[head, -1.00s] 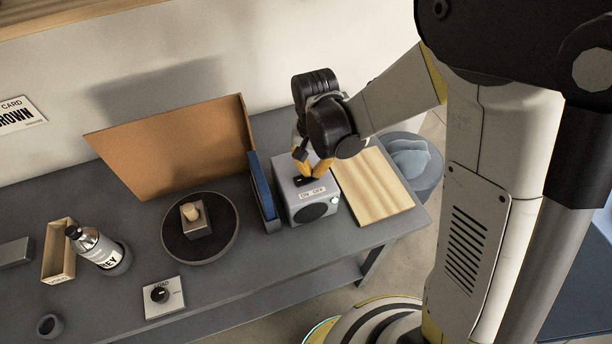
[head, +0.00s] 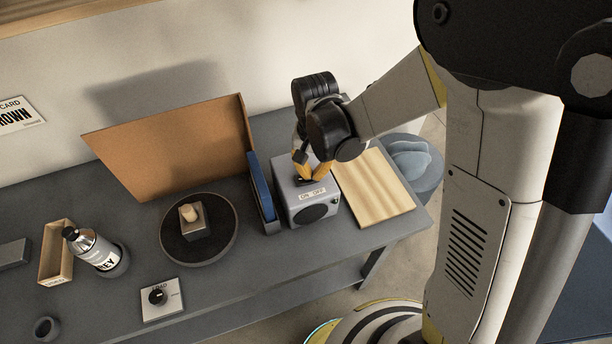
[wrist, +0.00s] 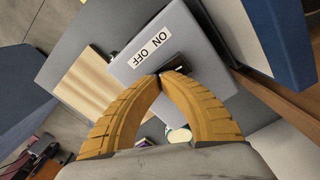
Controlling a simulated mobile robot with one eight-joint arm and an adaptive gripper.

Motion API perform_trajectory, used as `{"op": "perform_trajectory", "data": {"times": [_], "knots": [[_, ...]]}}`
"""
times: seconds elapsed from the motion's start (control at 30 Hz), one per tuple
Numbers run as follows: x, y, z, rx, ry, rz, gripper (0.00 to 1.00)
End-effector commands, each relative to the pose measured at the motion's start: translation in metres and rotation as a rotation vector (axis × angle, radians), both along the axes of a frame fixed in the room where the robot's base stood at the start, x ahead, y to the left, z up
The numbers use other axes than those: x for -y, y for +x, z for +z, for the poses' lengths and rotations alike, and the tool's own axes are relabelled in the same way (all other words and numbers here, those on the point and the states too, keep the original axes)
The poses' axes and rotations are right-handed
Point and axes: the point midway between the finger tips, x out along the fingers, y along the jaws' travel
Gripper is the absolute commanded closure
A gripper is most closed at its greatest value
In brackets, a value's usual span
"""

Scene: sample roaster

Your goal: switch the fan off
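The fan (head: 312,207) is a small grey box with a round black grille on its front, standing on the bench. An "ON OFF" label (head: 312,193) is on its top, with OFF at the right in the head view. The label also shows in the wrist view (wrist: 151,47). A dark switch (wrist: 176,64) sits behind the label, partly hidden by my fingers. My gripper (wrist: 161,76) has its yellow fingertips together right at the switch, low over the fan's top. I cannot tell whether they touch it, or which way the switch is set.
A blue panel (head: 260,187) stands close at the fan's left, and a wooden board (head: 374,184) lies at its right. Further left are a round dark turntable (head: 170,237) with a small block, a tall brown panel (head: 180,150), a bottle (head: 97,248) and a knob plate (head: 162,300).

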Motion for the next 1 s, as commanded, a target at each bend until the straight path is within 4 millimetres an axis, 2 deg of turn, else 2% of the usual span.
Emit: {"op": "perform_trajectory", "data": {"times": [0.7, 1.0], "knots": [[0.0, 0.0, 0.064, 0.0, 0.0, 0.0, 1.0], [0.0, 0.0, 0.067, 0.0, 0.0, 0.0, 1.0]]}}
